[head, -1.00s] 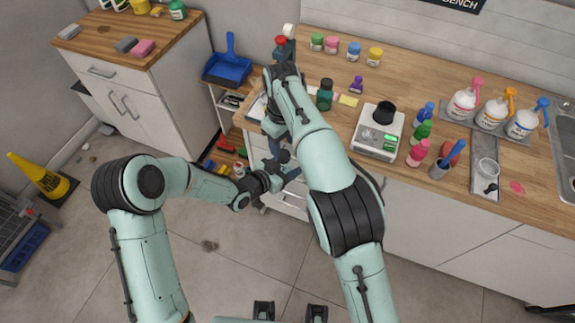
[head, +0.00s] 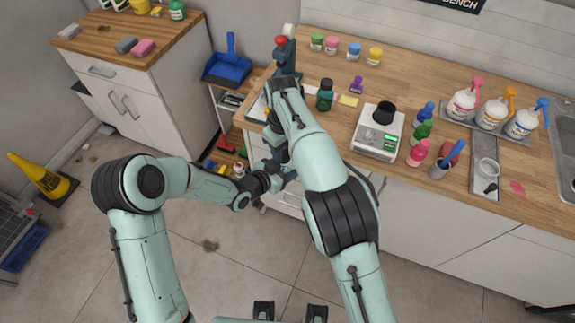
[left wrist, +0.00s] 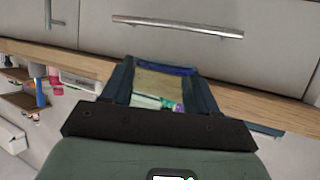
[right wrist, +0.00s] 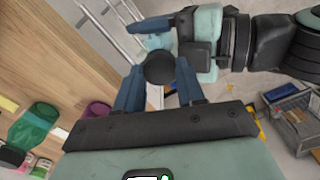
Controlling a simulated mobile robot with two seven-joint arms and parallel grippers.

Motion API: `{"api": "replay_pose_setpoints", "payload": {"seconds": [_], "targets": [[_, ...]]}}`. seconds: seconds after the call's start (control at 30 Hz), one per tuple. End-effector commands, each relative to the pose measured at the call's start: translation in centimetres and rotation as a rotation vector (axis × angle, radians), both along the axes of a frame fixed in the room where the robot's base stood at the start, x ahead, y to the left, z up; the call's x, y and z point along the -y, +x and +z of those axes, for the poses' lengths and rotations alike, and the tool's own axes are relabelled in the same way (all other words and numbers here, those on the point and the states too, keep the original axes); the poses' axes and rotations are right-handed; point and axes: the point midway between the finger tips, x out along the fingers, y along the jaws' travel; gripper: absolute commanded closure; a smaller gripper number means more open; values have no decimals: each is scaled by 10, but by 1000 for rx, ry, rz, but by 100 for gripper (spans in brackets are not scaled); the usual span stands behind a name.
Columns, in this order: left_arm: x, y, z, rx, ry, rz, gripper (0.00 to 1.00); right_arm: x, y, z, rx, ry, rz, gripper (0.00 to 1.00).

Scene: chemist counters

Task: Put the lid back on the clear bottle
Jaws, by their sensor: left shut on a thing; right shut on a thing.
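My left gripper (head: 282,172) is in front of the counter's left end, low beside the drawers. In the left wrist view its fingers (left wrist: 158,85) are shut on a see-through body, apparently the clear bottle (left wrist: 165,82); the tan counter colour shows through it. My right gripper (right wrist: 160,85) is shut on a round black lid (right wrist: 160,68). In the right wrist view the left gripper and the pale bottle lie just beyond the lid. I cannot tell whether lid and bottle touch. In the head view my right forearm and wrist hide part of this.
The wooden counter (head: 430,75) bears a scale (head: 378,132) with a black cup, a dark green bottle (head: 325,95), several small jars and spray bottles. A blue-grey stand (head: 286,58) is behind my right wrist. White drawers (head: 292,203) are close below the grippers.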

Motion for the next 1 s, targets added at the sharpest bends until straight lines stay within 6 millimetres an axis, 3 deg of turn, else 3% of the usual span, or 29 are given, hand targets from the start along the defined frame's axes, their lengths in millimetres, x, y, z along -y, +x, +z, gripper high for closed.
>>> {"api": "replay_pose_setpoints", "payload": {"seconds": [0.17, 0.5, 0.67, 0.7, 0.8, 1.0], "targets": [[0, 0, 0, 0, 0, 0, 100, 0, 0, 0, 1, 1, -238, 98], [0, 0, 0, 0, 0, 0, 100, 0, 0, 0, 2, -1, -934, 98], [0, 0, 0, 0, 0, 0, 100, 0, 0, 0, 2, -1, -973, 98], [0, 0, 0, 0, 0, 0, 100, 0, 0, 0, 2, -1, -973, 58], [0, 0, 0, 0, 0, 0, 100, 0, 0, 0, 2, -1, -972, 32], [0, 0, 0, 0, 0, 0, 100, 0, 0, 0, 1, -1, -970, 32]]}}
